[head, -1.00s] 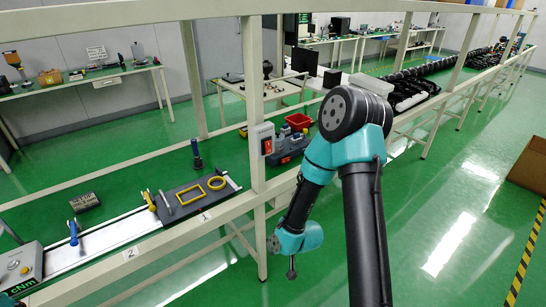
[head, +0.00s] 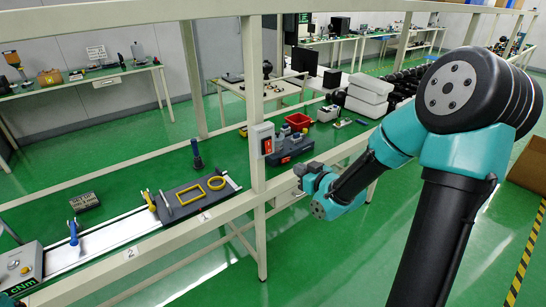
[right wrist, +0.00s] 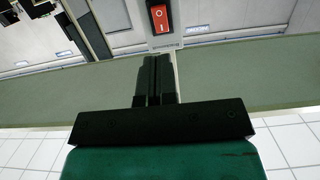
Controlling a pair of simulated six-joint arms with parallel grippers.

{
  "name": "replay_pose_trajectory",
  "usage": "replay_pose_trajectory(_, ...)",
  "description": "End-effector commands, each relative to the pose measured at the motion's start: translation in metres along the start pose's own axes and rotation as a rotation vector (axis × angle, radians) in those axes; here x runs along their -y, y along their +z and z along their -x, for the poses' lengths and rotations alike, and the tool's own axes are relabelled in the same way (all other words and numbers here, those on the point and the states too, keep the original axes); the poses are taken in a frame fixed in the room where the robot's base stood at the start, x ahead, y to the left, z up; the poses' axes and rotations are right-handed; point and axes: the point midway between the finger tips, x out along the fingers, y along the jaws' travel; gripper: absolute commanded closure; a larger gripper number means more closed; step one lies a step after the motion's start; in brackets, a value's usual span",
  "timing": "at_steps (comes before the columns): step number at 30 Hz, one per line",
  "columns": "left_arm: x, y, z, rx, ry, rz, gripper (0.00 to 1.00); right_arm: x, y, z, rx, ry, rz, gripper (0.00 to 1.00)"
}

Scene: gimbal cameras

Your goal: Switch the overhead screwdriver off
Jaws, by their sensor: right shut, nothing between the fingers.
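A white switch box (head: 261,140) with a red rocker switch (head: 267,146) is fixed to the upright post of the frame. The red rocker also shows at the top of the right wrist view (right wrist: 159,18), with light marks on its face; which side is pressed in I cannot tell. My right gripper (head: 302,170) is shut and empty, to the right of the switch box and lower in the picture, apart from it. In the right wrist view its closed fingers (right wrist: 155,68) point up toward the rocker. A dark blue screwdriver-like tool (head: 197,153) stands upright above the bench.
The post (head: 258,215) and the long top beam (head: 120,14) of the frame are close to my right arm. A grey tray (head: 184,201) with yellow frames lies on the bench at left. A red bin (head: 298,121) and a toolbox (head: 291,148) stand behind the post.

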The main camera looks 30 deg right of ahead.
Motion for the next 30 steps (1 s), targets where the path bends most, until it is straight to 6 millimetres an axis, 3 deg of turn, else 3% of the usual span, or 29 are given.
replay_pose_trajectory(8, 0.0, 0.0, 0.0, 0.0, 0.0, 0.0, 1.0, 0.0, 0.001, -0.001, 0.002, 0.0, -0.001, 1.0)
replay_pose_trajectory(14, 0.0, 0.0, 0.0, 0.0, 0.0, 0.0, 1.0, 0.001, 0.001, -0.014, 0.002, -0.003, -0.001, 1.0)
replay_pose_trajectory(30, 0.0, 0.0, 0.0, 0.0, 0.0, 0.0, 1.0, 0.001, 0.001, -0.101, 0.002, -0.002, -0.002, 1.0)
